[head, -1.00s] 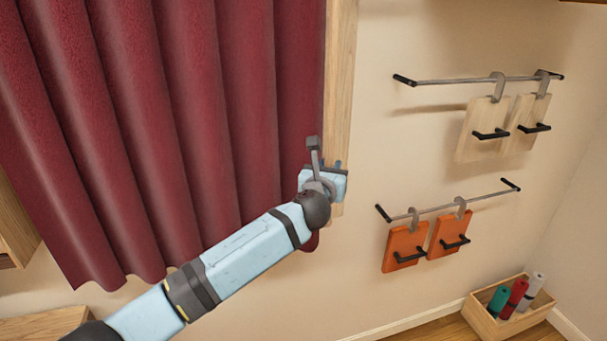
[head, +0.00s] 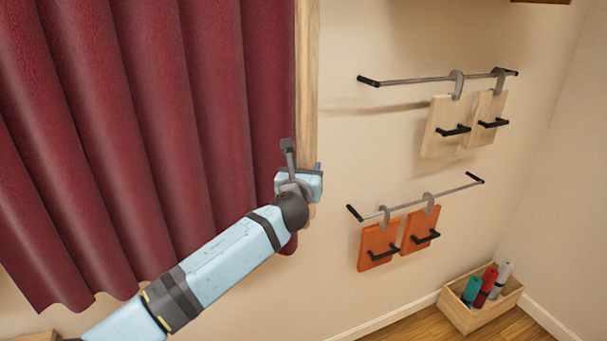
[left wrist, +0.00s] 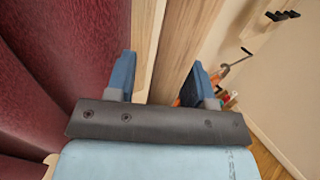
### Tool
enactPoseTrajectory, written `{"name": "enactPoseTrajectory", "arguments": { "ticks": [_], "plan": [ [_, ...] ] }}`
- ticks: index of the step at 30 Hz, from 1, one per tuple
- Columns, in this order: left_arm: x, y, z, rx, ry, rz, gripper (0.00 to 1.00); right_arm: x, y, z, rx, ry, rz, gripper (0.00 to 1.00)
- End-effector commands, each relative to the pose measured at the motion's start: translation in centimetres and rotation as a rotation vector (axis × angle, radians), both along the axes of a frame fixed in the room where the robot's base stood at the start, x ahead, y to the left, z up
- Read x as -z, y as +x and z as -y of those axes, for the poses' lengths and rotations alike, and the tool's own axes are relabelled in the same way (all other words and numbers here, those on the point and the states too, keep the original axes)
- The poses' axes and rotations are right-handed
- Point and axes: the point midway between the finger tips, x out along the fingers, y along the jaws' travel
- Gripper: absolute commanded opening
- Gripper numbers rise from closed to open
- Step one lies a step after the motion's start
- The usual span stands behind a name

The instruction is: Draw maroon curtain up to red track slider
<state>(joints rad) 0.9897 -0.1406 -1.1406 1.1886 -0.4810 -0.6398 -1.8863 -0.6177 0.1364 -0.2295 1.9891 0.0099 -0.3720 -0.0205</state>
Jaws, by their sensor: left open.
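The maroon curtain (head: 150,130) hangs in folds across the left of the head view, its right edge beside a pale wooden frame post (head: 307,75). My left gripper (head: 314,172) is at the curtain's lower right edge, partly hidden behind its own wrist. In the left wrist view the left gripper (left wrist: 160,72) is open, with two blue fingers apart. The curtain (left wrist: 65,50) lies to the left of the fingers there, and pale wood shows between them. No cloth is visible between the fingers. The red track slider is not in view. My right gripper is not in view.
On the right wall, an upper rail (head: 420,81) holds pale boards (head: 440,115) and a lower rail (head: 450,190) holds orange boards (head: 380,240). A wooden box (head: 465,312) with rolled items stands on the floor. The wall between post and rails is bare.

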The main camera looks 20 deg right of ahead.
Motion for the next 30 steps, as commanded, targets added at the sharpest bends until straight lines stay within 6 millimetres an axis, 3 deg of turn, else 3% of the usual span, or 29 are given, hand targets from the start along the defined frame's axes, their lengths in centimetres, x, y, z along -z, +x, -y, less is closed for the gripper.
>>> {"name": "enactPoseTrajectory", "arguments": {
  "ticks": [5, 21, 30],
  "plan": [
    [0.1, -1.1, -0.8, -0.001, 0.000, 0.001, 0.48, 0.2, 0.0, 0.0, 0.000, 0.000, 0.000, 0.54],
    [0.1, -10.7, -6.0, 0.002, 0.000, 0.000, 0.48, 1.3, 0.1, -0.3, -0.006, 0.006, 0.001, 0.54],
    [0.0, -12.1, -6.7, 0.001, 0.000, 0.000, 0.48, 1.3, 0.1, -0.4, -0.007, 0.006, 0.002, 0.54]
  ]
}}
